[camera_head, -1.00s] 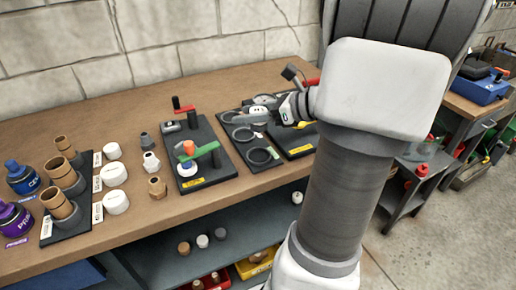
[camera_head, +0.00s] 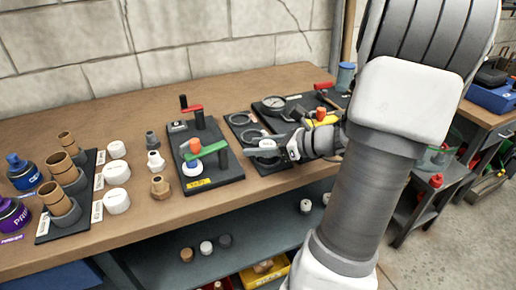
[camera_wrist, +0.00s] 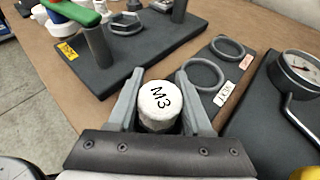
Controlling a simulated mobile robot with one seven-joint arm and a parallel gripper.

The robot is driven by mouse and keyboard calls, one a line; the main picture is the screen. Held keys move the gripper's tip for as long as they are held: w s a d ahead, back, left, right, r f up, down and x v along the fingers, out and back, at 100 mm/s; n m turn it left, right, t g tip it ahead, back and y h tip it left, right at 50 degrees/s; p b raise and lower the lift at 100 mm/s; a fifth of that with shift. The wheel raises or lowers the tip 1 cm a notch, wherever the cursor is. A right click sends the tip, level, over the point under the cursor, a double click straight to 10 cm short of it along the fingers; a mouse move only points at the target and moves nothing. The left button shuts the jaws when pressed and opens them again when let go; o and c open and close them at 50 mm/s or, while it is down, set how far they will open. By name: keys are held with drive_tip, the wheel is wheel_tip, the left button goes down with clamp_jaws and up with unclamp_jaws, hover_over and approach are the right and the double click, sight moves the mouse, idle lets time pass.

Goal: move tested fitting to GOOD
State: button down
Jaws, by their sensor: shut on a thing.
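A white fitting (camera_wrist: 159,104) with "M3" on its top sits between the two fingers of my gripper (camera_wrist: 160,80). My gripper is shut on it. In the head view my gripper (camera_head: 277,150) is over the front part of a dark ring board (camera_head: 246,117), with the white fitting (camera_head: 267,143) at its tips. I cannot read the labels surely. Both rings look empty. The board directly under the fitting is partly hidden.
Left of the ring board is a dark test stand (camera_head: 215,177) with red and green handles. Behind and right is a board with a pressure gauge (camera_head: 273,102). Loose fittings (camera_head: 160,187), white caps (camera_head: 117,201) and brown pipe pieces (camera_head: 62,168) stand on the left.

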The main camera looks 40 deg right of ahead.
drive_tip(key=shift+f, duration=0.15)
drive_tip(key=shift+c, duration=1.6)
unclamp_jaws()
drive_tip(key=shift+s+d+r, duration=0.1)
drive_tip(key=shift+s+r, duration=0.05)
drive_tip(key=shift+r, duration=0.25)
drive_tip(key=p+v, duration=0.3)
drive_tip(key=v, duration=0.8)
drive_tip(key=shift+s+d+p, duration=0.2)
drive_tip(key=shift+s+p, duration=0.05)
drive_tip(key=shift+p, duration=0.05)
